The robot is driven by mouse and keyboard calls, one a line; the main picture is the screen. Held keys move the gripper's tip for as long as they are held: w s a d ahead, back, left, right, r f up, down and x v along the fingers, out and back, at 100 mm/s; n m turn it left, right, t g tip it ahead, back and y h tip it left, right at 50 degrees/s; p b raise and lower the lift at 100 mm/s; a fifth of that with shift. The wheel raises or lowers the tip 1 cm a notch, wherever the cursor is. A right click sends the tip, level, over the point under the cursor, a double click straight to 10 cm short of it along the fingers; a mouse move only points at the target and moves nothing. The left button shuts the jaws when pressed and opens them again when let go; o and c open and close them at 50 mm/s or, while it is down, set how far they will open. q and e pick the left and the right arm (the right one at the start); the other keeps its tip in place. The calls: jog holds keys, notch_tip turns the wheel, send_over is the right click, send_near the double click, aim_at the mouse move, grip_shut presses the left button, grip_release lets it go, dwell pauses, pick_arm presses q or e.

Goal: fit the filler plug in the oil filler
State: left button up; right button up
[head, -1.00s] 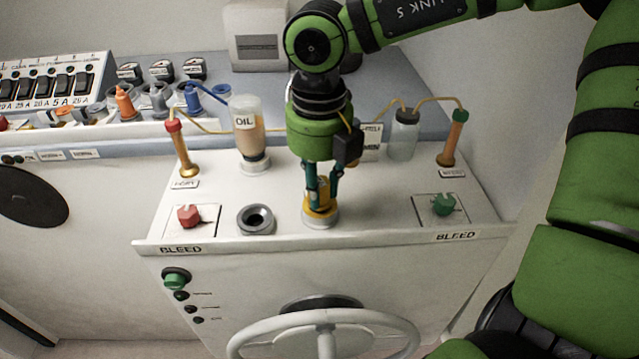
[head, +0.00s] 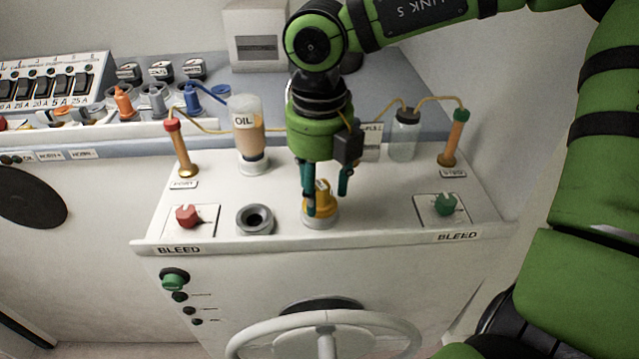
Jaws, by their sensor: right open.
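The yellow filler plug (head: 321,207) sits upright on a pale round seat on the white console top. My right gripper (head: 327,202) is open around the plug, one teal finger on each side, with a gap showing at the right finger. The dark grey ring with an open hole (head: 255,220), which looks like the oil filler, is left of the plug and empty. My left gripper is not in view.
A red bleed knob (head: 188,215) and a green bleed knob (head: 444,205) flank the console top. An OIL bottle (head: 246,130) and a clear bottle (head: 404,136) stand behind. A steering wheel (head: 325,335) projects at the front.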

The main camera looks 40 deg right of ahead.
notch_tip(320, 180, up, 12)
dwell(0.4)
jog(key=shift+a+f, duration=0.1)
jog(key=shift+f, duration=0.05)
dwell(0.3)
